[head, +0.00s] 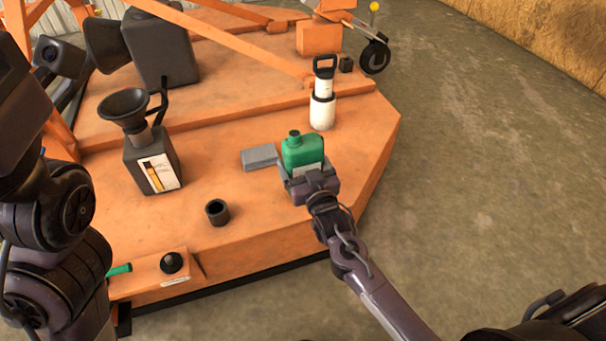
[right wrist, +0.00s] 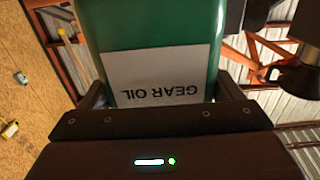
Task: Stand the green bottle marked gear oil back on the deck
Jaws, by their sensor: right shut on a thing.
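The green bottle (head: 302,151) is upright over the right part of the orange deck (head: 235,241). My right gripper (head: 312,181) is shut on its lower part from the near side. In the right wrist view the bottle (right wrist: 205,40) fills the space between the fingers, and its white label reads GEAR OIL upside down. The gripper hides the bottle's base in the head view, so I cannot tell whether it touches the deck. My left arm shows at the left edge, but its gripper is not in view.
A grey block (head: 259,157) lies just left of the bottle. A white pump bottle (head: 322,110) stands behind it. A dark can with a funnel (head: 124,108) and a small black cup (head: 217,212) stand further left. The deck's right edge is close.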

